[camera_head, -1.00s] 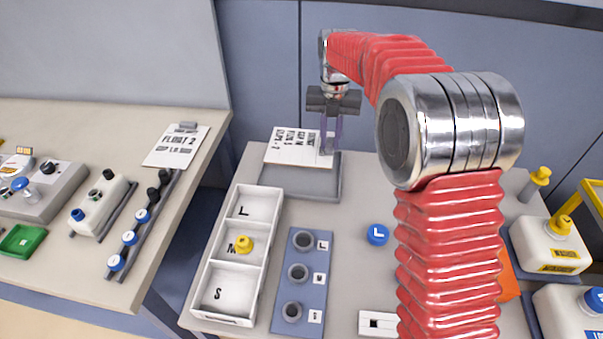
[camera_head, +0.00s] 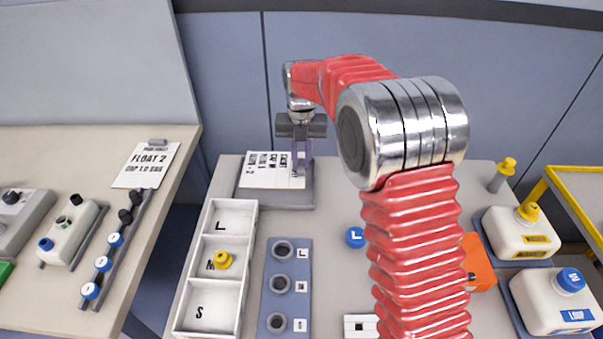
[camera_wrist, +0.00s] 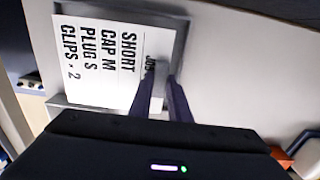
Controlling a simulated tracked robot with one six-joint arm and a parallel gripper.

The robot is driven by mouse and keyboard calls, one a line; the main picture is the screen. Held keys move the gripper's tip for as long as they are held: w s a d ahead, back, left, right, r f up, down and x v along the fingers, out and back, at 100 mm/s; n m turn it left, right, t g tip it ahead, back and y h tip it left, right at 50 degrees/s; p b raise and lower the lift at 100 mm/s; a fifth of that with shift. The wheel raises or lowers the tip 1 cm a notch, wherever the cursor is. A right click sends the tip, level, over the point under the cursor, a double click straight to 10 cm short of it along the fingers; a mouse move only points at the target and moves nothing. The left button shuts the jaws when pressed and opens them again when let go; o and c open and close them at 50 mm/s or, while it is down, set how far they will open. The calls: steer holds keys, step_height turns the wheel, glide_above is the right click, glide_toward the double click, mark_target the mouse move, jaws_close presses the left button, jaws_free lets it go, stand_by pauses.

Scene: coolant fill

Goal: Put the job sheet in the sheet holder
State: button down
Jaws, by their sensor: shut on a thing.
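The job sheet (camera_head: 272,171) is a white card with black lettering; in the wrist view (camera_wrist: 100,60) it reads SHORT, CAP M, PLUG S, CLIPS. My gripper (camera_head: 301,165) points down at the sheet's right side. It is shut on the sheet's grey tab, which shows between the fingers in the wrist view (camera_wrist: 161,92). The sheet holder (camera_head: 280,199) is a flat grey tray at the back of the table. The sheet is over it, with the holder's rim (camera_wrist: 183,30) showing around the sheet. I cannot tell whether the sheet touches the holder's floor.
A white three-part bin (camera_head: 209,283) with a yellow cap and a blue rack (camera_head: 287,300) stand in front of the holder. A blue cap (camera_head: 355,237) lies right of them. White jugs (camera_head: 520,234) stand at the right. Another sheet (camera_head: 147,166) lies on the left bench.

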steer(key=shift+f, duration=2.45)
steer(key=shift+f, duration=0.1)
steer(key=c, duration=1.7)
jaws_free()
steer(key=shift+o, duration=0.2)
step_height(320, 180, up, 12)
steer(key=shift+r, duration=0.1)
